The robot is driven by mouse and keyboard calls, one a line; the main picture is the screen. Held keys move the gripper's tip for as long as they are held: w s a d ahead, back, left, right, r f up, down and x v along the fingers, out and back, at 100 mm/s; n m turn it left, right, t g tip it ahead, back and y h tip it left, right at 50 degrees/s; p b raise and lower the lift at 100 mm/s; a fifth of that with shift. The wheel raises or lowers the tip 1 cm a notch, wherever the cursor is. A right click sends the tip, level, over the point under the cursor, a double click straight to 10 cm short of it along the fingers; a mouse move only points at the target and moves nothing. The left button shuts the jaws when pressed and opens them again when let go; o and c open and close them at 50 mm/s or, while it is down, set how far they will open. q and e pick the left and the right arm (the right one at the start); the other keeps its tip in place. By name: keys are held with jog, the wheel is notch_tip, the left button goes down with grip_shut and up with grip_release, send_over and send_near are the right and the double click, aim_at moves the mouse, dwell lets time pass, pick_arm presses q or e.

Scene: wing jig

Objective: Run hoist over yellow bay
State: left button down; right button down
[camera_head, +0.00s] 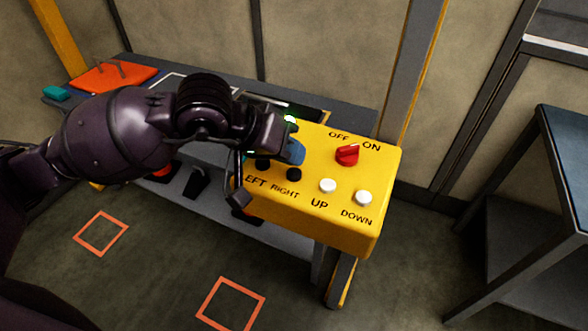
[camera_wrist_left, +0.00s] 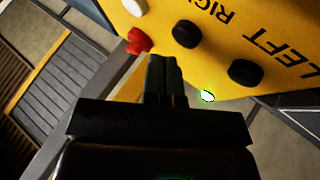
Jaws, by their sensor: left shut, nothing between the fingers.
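A yellow control box (camera_head: 330,215) stands on a post in the head view. It carries a red OFF/ON knob (camera_head: 347,155), black LEFT (camera_head: 263,164) and RIGHT (camera_head: 294,174) buttons, and white UP (camera_head: 328,186) and DOWN (camera_head: 364,198) buttons. My left gripper (camera_head: 298,152) is shut and empty above the box's back part, between the RIGHT button and the knob. In the left wrist view the shut fingers (camera_wrist_left: 165,65) point between the red knob (camera_wrist_left: 138,41) and RIGHT button (camera_wrist_left: 187,34), touching neither visibly. I cannot see the hoist or a yellow bay. My right gripper is out of view.
A grey bench (camera_head: 345,108) runs behind the box, with an orange piece (camera_head: 112,77) at its far left. Orange squares (camera_head: 230,304) mark the floor. A dark table (camera_head: 562,150) stands at right. A green light glows beside my gripper.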

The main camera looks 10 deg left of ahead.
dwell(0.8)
pick_arm(q)
jog(key=shift+f+b, duration=0.45)
jog(key=shift+b, duration=0.15)
jog(key=shift+f+b, duration=0.4)
dwell(6.2)
